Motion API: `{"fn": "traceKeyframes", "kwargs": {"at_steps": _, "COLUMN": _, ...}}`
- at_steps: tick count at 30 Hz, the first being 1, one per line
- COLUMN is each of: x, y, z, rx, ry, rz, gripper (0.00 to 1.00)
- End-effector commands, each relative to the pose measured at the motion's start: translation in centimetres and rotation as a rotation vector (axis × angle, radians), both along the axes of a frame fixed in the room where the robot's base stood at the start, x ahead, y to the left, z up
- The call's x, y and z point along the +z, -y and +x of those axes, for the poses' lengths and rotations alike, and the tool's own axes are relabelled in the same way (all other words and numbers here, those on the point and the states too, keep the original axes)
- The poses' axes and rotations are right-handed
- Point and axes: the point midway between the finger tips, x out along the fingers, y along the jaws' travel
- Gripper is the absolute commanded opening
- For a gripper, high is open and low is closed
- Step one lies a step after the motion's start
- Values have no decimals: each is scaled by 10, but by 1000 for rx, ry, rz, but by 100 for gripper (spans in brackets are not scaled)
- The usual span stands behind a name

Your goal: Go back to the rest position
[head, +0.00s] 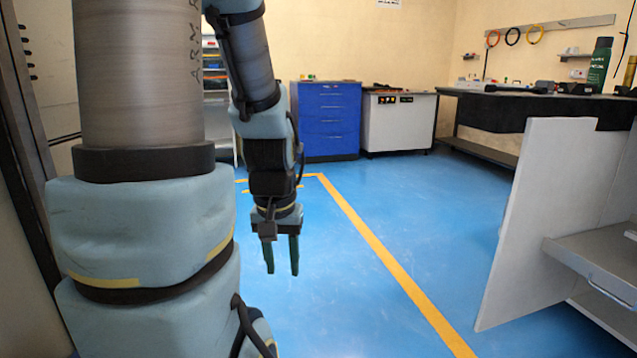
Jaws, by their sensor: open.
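My gripper (282,254) hangs at the end of my arm, left of the picture's middle, pointing down over the blue floor. Its two green fingers are apart, with nothing between them. The upper arm fills the left of the view and hides what stands behind it. No busbar or bender can be made out clearly in this view.
A blue drawer cabinet (328,128) and a white cabinet (398,125) stand at the back wall. A dark-topped workbench (490,108) runs along the right. A grey panel (533,215) and a shelf (600,258) stand at the right. The blue floor (440,230) is clear.

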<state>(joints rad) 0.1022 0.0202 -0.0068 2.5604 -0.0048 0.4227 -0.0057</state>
Motion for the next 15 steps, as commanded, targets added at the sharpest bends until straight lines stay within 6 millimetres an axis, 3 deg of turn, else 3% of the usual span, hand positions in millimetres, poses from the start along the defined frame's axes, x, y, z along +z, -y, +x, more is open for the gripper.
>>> {"fn": "traceKeyframes", "kwargs": {"at_steps": 1, "x": 35, "y": 0, "z": 0, "rx": 0, "ry": 0, "rz": 0, "gripper": 42}}
{"fn": "traceKeyframes", "kwargs": {"at_steps": 15, "x": 184, "y": 0, "z": 0, "rx": 0, "ry": 1, "rz": 0, "gripper": 42}}
